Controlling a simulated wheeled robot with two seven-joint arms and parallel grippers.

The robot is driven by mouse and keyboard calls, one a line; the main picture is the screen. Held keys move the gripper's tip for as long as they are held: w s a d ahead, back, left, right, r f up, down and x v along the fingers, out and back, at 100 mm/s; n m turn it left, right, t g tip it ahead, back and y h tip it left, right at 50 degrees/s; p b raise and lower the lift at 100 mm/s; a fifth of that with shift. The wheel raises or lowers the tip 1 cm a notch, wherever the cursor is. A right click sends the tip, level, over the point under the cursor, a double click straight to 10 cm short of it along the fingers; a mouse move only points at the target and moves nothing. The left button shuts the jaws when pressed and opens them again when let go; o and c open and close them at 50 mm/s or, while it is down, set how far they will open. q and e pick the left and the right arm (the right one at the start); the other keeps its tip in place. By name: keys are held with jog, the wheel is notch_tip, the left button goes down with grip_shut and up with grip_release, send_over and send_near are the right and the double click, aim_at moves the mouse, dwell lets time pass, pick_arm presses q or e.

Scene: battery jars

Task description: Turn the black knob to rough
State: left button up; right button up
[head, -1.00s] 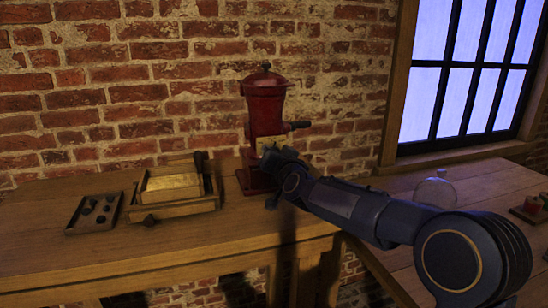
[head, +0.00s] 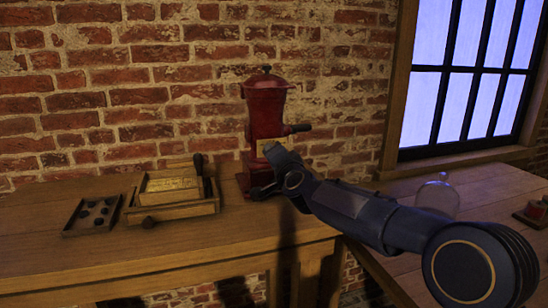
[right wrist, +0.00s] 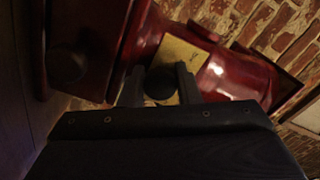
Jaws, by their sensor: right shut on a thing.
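The red grinder (head: 265,112) stands upright on the wooden table against the brick wall. A yellow label plate (head: 270,146) is on its front and also shows in the right wrist view (right wrist: 182,58); no lettering is readable. My right gripper (head: 268,172) is at the front of the grinder, just below the plate. In the right wrist view its two fingers (right wrist: 160,88) are on either side of the round black knob (right wrist: 159,83), shut on it. The arm hides the knob in the head view. A second dark round knob (right wrist: 66,66) shows on the red base. My left gripper is out of view.
A wooden box with a brass-coloured top (head: 172,190) stands left of the grinder. A shallow tray (head: 68,228) with several small dark pieces is farther left. A glass vessel (head: 437,195) stands on the right table. The front of the left table is clear.

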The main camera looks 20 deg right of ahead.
dwell(0.3)
jog(key=o, duration=0.9)
jog(key=shift+f, duration=0.1)
